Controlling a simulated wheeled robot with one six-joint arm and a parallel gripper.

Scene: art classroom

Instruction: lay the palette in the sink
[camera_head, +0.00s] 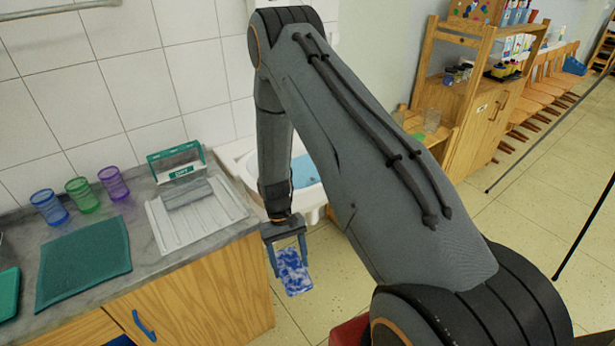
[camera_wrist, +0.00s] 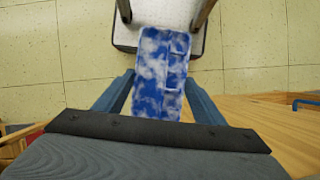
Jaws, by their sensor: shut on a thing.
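The palette (camera_head: 294,274), a blue and white mottled rectangular piece, hangs below my gripper (camera_head: 288,252) over the floor, beside the end of the wooden counter. My gripper is shut on it. In the wrist view the palette (camera_wrist: 150,80) extends from between the two fingers, with a compartment edge along its right side. The sink (camera_head: 312,192) is a white basin with blue inside, behind my arm and beyond the palette. My arm hides much of it. The palette is apart from the sink.
The counter (camera_head: 160,265) on the left holds a ribbed white drainboard (camera_head: 168,228), a green-framed rack (camera_head: 176,165), several coloured mesh cups (camera_head: 83,195) and a green mat (camera_head: 85,258). A wooden shelf unit (camera_head: 465,105) stands at the right. Tiled floor (camera_head: 500,210) is open at right.

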